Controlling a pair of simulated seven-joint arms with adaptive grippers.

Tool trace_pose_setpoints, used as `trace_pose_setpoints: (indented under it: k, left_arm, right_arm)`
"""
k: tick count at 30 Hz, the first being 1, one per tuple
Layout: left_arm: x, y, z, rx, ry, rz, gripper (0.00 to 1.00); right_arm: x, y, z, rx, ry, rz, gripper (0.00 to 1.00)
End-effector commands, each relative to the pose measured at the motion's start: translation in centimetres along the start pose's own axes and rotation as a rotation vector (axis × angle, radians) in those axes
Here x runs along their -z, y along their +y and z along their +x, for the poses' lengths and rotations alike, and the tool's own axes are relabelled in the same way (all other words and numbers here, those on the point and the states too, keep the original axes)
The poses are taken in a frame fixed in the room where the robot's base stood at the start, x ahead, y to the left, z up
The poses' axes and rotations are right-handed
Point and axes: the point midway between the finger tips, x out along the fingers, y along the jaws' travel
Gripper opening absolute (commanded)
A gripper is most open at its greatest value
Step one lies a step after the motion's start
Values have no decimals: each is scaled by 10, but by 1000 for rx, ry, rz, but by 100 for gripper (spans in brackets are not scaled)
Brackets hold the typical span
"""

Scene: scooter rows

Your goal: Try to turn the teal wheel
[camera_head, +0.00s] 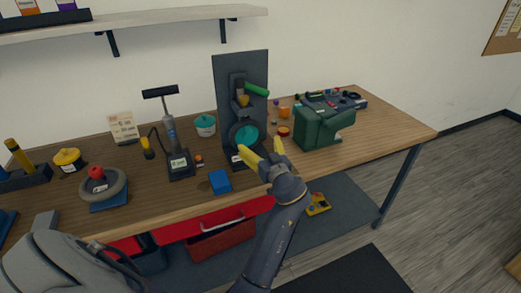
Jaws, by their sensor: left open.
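The teal wheel (247,134) sits in a dark ring low on an upright dark panel (254,68), which stands at the back of the wooden bench. My left gripper (262,151) is open, its two yellow fingertips spread apart just in front of and slightly below the wheel, toward its right side. Nothing shows between the fingers. The left fingertip overlaps the wheel's lower edge in the picture; I cannot tell whether it touches. My right gripper is not in view.
A green handle (256,89) juts from the panel above the wheel. A dark green machine (322,127) stands close to the right. A blue block (220,181) lies left of my gripper. A teal-lidded pot (205,125) and a lamp-like stand (172,130) are further left.

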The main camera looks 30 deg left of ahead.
Motion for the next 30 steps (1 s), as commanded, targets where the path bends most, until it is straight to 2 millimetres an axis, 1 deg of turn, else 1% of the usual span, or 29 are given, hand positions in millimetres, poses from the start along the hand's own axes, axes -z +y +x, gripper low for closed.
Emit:
trace_pose_setpoints:
  k: [1, 15, 24, 30]
  left_arm:
    - [1, 0, 6, 1, 2, 0, 91]
    - [1, 0, 53, 0, 2, 2, 91]
    - [0, 0, 76, -1, 0, 1, 91]
    - [0, 0, 85, -1, 0, 1, 91]
  right_arm:
    - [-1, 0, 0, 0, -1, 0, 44]
    - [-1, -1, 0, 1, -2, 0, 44]
    - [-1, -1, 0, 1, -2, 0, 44]
    - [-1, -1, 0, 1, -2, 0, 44]
